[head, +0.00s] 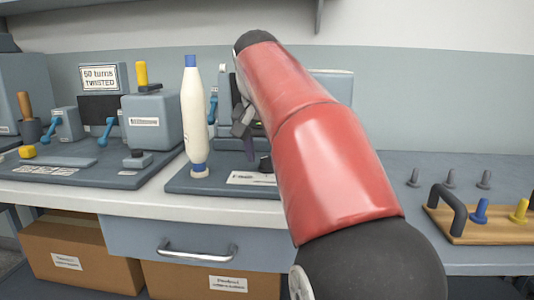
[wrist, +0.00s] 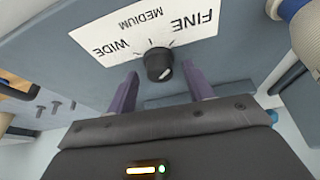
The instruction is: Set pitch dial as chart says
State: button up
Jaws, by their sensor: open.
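The pitch dial is a small black knob (wrist: 158,63) with a white mark, beside a white label (wrist: 145,32) reading WIDE, MEDIUM and FINE, upside down in the wrist view. The mark sits on the knob's lower right there; I cannot tell which word it selects. My gripper (wrist: 160,76) is open, its purple fingers on either side of the knob, with gaps visible. In the head view the knob (head: 265,163) is partly behind my red arm, and one purple finger (head: 249,148) shows above it. No chart giving a pitch setting is readable.
A white bobbin (head: 195,115) with blue ends stands just left of the dial's label. Further left is a grey machine (head: 153,120) and a "60 turns TWISTED" sign (head: 99,77). On the right are grey pegs (head: 449,178) and a wooden tray (head: 462,233) with a black handle.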

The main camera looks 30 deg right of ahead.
jog(key=shift+f, duration=0.2)
jog(key=c, duration=1)
jog(key=shift+d, duration=0.1)
jog(key=shift+n, duration=0.3)
jog(key=n, duration=0.2)
jog(key=n+t+y, duration=0.1)
jog(key=n, duration=0.1)
jog(key=shift+d+y, duration=0.15)
jog(key=shift+y, duration=0.15)
jog(key=n+y, duration=0.1)
jog(key=n, duration=0.4)
jog(key=shift+d+y, duration=0.2)
jog(key=shift+y, duration=0.2)
